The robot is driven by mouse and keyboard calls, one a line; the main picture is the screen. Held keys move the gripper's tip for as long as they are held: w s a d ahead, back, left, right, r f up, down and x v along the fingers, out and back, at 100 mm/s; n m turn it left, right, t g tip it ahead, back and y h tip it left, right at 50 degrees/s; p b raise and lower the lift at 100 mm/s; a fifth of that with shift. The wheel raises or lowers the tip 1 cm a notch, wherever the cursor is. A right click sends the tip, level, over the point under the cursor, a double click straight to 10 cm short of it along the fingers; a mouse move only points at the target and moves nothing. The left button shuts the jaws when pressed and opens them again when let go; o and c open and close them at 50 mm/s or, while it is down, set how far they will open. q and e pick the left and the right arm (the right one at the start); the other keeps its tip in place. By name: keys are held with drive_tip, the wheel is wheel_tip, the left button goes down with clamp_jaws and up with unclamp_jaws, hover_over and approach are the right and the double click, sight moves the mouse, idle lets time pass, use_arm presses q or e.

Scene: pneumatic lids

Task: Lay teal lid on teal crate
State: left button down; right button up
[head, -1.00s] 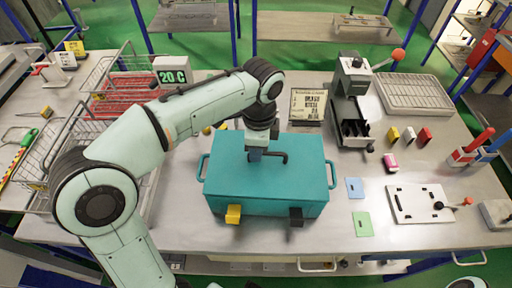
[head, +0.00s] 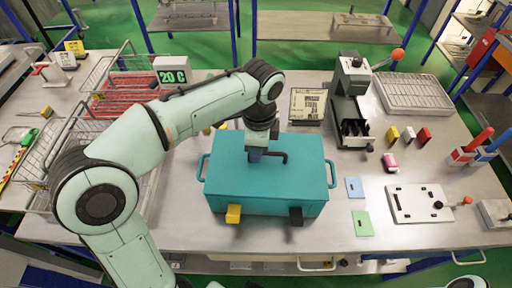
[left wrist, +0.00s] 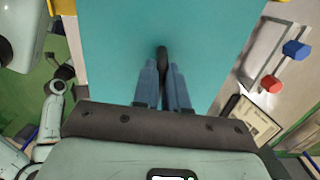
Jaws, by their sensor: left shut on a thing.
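The teal lid (head: 300,160) lies over the top of the teal crate (head: 262,206), lined up with its rim. I cannot tell whether a small gap is left between them. My left gripper (head: 257,154) reaches down from above and is shut on the lid's black bar handle (head: 277,154). In the left wrist view, the blue fingers (left wrist: 163,75) close around the dark handle (left wrist: 162,56) above the teal lid surface (left wrist: 205,40).
A wire basket (head: 70,140) and a display reading 20 C (head: 172,78) stand to the left. A grey press-like device (head: 350,100) stands behind right. Blue (head: 354,187) and green (head: 362,223) cards and a white plate (head: 410,204) lie right of the crate.

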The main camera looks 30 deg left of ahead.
use_arm(q)
drive_tip(key=shift+f, duration=0.25)
use_arm(e)
drive_tip(key=shift+f, duration=0.1)
use_arm(q)
drive_tip(key=c, duration=1.1)
unclamp_jaws()
drive_tip(key=shift+r, duration=0.1)
drive_tip(key=shift+w+r+p, duration=0.1)
drive_tip(key=shift+r+p, duration=1.45)
drive_tip(key=shift+r, duration=0.55)
drive_tip(key=shift+d+r+p, duration=0.1)
drive_tip(key=shift+r+p, duration=0.8)
drive_tip(key=shift+r, duration=0.45)
drive_tip(key=shift+w, duration=0.1)
use_arm(e)
drive_tip(key=w+r, duration=0.4)
drive_tip(key=r, duration=0.2)
drive_tip(key=shift+w+r+t, duration=0.15)
drive_tip(key=shift+w+t, duration=0.15)
